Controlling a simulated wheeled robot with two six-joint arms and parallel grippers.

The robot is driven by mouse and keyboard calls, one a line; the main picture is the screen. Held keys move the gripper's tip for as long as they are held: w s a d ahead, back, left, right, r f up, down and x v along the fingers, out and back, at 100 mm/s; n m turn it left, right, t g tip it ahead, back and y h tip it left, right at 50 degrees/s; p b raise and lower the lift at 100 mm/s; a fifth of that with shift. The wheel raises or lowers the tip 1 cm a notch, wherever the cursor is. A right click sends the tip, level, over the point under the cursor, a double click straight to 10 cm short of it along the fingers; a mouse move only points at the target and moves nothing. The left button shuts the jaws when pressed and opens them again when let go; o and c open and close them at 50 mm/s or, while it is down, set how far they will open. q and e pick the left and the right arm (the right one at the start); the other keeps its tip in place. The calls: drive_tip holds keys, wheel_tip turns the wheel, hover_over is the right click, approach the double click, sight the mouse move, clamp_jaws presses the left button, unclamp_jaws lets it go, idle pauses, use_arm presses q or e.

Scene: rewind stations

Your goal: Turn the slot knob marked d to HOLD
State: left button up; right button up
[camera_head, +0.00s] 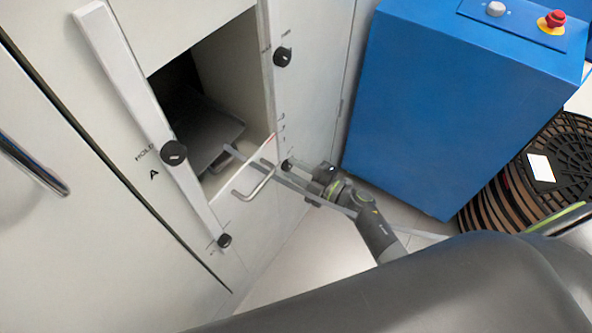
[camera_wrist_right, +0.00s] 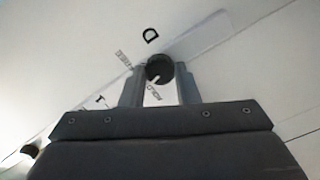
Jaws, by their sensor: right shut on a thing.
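The slot knob marked D (camera_wrist_right: 160,66) is round and black, on a pale panel, with the letter D above it in the right wrist view. A white mark on it points down and slightly left, close to the HOLD lettering below it. A second small label, hard to read, is at its upper left. My right gripper (camera_wrist_right: 160,76) is shut on the knob, one finger on each side. In the head view the right gripper (camera_head: 294,168) is at the lower knob (camera_head: 287,164) on the cabinet's right side. My left gripper is not in view.
The knob marked A (camera_head: 174,152) and two other black knobs (camera_head: 282,56) (camera_head: 224,240) sit on the cabinet frame around an open slot (camera_head: 232,75). A bar handle (camera_head: 257,186) juts out beside my right arm. A blue cabinet (camera_head: 450,100) stands close on the right.

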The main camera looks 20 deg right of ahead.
drive_tip(key=n, duration=0.2)
drive_tip(key=shift+f+n+b, duration=0.1)
drive_tip(key=shift+n+b, duration=0.25)
drive_tip(key=shift+n, duration=0.05)
drive_tip(key=shift+n+b, duration=0.35)
drive_tip(key=shift+n, duration=1.15)
drive_tip(key=o, duration=1)
drive_tip(key=shift+c, duration=0.2)
